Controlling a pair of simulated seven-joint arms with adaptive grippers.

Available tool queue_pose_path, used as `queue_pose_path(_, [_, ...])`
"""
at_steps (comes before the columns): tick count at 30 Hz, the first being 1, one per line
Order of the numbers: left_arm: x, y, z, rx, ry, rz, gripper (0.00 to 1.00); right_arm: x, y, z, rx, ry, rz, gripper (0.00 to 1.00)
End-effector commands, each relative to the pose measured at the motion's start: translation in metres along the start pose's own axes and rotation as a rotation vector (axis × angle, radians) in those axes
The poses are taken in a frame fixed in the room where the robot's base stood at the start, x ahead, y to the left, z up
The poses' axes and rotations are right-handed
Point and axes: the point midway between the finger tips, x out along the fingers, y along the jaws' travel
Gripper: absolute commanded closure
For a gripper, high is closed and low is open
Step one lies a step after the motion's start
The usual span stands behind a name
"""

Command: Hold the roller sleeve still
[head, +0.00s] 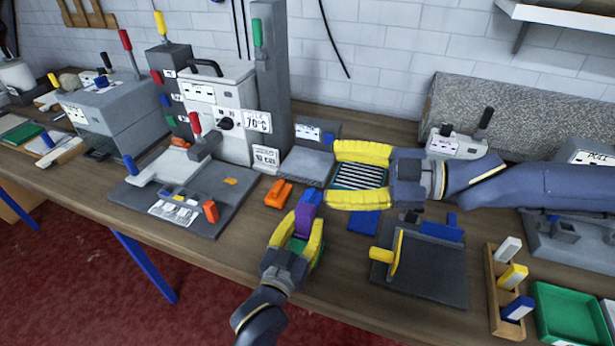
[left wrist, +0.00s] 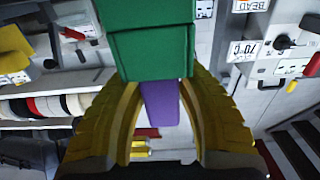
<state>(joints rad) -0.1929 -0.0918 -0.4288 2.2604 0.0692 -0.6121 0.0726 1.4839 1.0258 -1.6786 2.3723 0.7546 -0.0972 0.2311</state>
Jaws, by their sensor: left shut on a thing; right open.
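My left gripper (head: 302,226) is at the front middle of the bench, its yellow fingers shut around a green and purple piece (head: 305,217). In the left wrist view this piece shows as a green block (left wrist: 152,50) with a purple part (left wrist: 160,103) between the fingers. I cannot tell whether it is the roller sleeve. My right gripper (head: 333,175) is open, higher in the head view, its fingers on either side of a black-and-white striped panel (head: 359,177). I cannot tell whether they touch the panel.
Orange clips (head: 278,193) lie left of my left gripper. A dark fixture with a yellow handle (head: 385,256) stands to the right. A wooden rack (head: 492,285) and a green tray (head: 570,314) are at the front right. A machine with a 70°C sign (head: 257,122) stands behind.

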Motion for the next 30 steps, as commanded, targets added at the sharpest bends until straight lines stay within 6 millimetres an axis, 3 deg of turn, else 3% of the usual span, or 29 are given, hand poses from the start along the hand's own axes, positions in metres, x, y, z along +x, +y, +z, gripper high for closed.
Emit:
queue_pose_path(1, [-0.001, 0.0, 0.015, 0.008, -0.035, 0.0, 0.94, 0.007, 0.002, -0.015, -0.102, 0.051, -0.01, 0.38])
queue_pose_path(7, [-0.001, 0.0, 0.015, 0.008, -0.035, 0.0, 0.94, 0.025, -0.004, -0.067, -0.515, 0.254, -0.052, 0.38])
queue_pose_path(15, [-0.001, 0.0, 0.015, 0.008, -0.035, 0.0, 0.94, 0.036, -0.038, -0.115, -1.06, 0.533, -0.13, 0.38])
queue_pose_path(23, [-0.001, 0.0, 0.015, 0.008, -0.035, 0.0, 0.94, 0.038, -0.082, -0.128, -1.556, 0.814, -0.235, 0.38])
queue_pose_path(30, [-0.001, 0.0, 0.015, 0.008, -0.035, 0.0, 0.94, 0.037, -0.113, -0.11, -1.975, 1.084, -0.37, 0.38])
